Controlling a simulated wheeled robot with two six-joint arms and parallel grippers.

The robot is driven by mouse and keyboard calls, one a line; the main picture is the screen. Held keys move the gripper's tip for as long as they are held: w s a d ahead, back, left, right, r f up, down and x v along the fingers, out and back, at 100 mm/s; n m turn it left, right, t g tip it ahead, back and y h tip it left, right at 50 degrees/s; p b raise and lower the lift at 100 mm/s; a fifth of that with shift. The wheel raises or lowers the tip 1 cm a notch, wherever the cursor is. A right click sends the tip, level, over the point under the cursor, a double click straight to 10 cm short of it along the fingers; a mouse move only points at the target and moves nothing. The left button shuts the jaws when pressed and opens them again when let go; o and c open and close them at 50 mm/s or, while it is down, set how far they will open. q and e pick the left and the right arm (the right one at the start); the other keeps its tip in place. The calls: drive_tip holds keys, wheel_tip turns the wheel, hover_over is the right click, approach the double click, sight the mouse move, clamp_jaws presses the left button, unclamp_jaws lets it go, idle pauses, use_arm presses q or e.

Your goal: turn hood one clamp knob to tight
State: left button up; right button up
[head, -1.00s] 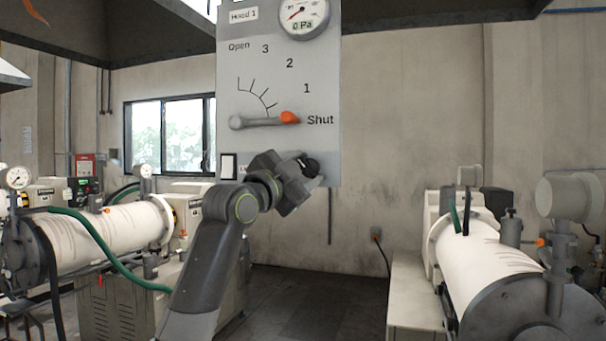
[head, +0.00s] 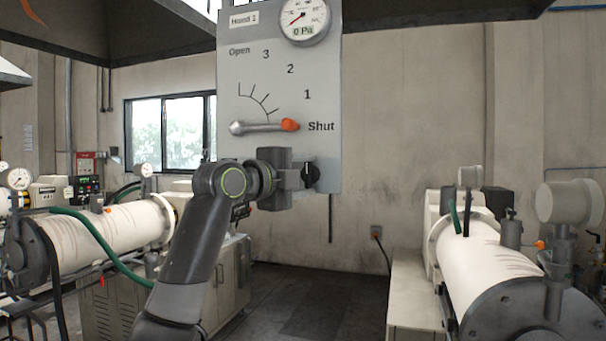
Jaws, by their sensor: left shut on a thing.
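The hood one panel (head: 222,100) is a grey plate labelled "Hood 1" in the upper middle of the head view. The black clamp knob (head: 311,174) sits at its lower right, with a pale mark on it. My left gripper (head: 303,177) is shut on this knob from the left and lies about level. The gripper and wrist cover the panel's lower edge and any lettering around the knob, so I cannot read its setting. My right gripper is not in view.
Above the gripper, a damper lever (head: 264,127) with an orange tip points at "Shut". A gauge (head: 304,18) at the panel top reads 0 Pa. White mills stand at left (head: 110,232) and right (head: 482,260). The floor between them is clear.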

use_arm(q)
drive_tip(key=shift+f, duration=0.1)
idle(0.4)
drive_tip(key=o, duration=1)
drive_tip(key=shift+s+a+b, duration=0.3)
drive_tip(key=shift+s+a, duration=0.05)
drive_tip(key=b+v, duration=0.6)
drive_tip(key=v, duration=1)
drive_tip(key=shift+s+a, duration=0.1)
drive_tip(key=shift+s, duration=0.1)
